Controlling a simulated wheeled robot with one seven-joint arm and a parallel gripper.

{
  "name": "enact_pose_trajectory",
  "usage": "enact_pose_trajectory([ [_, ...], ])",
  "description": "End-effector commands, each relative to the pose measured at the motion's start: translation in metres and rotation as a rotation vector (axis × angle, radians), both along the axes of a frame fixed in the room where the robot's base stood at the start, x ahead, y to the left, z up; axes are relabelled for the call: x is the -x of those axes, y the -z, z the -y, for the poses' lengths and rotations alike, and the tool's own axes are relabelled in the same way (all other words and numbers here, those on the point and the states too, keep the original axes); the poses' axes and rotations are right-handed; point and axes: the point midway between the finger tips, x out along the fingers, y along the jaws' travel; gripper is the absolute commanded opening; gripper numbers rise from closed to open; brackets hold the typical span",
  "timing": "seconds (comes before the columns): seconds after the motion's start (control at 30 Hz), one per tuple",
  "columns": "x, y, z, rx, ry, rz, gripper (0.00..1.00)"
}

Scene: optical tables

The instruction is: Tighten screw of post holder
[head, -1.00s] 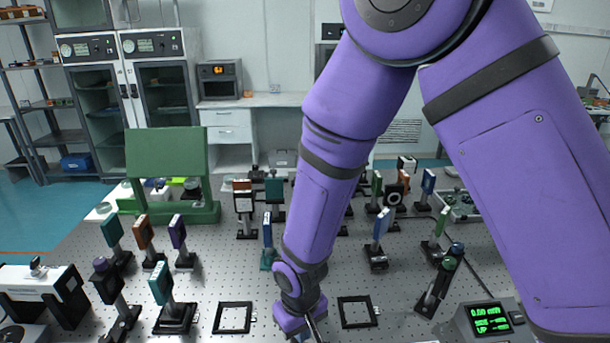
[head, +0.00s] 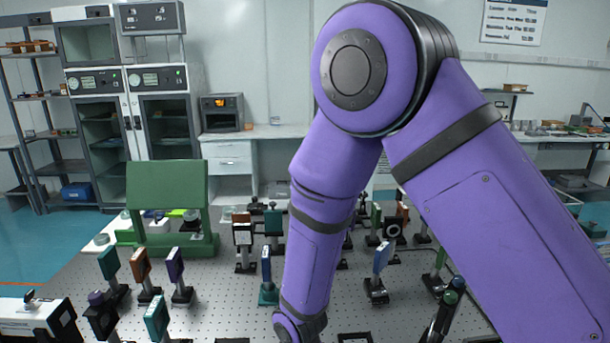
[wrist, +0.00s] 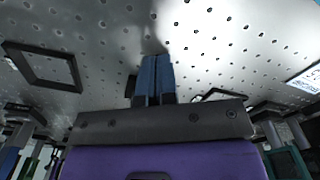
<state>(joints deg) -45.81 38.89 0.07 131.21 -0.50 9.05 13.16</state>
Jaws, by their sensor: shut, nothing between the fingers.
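My gripper (wrist: 155,62) shows in the wrist view as two blue fingers side by side, shut with nothing between them. They extend over the perforated table top, and I see no screw at their tips. In the head view my gripper is below the lower edge. I cannot tell which post holder is the task's one.
The optical table (head: 215,290) has bare room left of my arm. A black square frame (wrist: 42,68) lies on it in the wrist view.

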Motion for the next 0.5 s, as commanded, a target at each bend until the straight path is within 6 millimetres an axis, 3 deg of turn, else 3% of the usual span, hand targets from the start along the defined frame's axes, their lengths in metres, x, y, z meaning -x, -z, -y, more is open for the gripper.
enact_pose_trajectory([
  [0.03,0.0052,0.0093,0.0029,0.014,-0.004,-0.015,0.00],
  [0.5,0.0025,0.0093,0.0048,0.012,-0.004,-0.013,0.00],
])
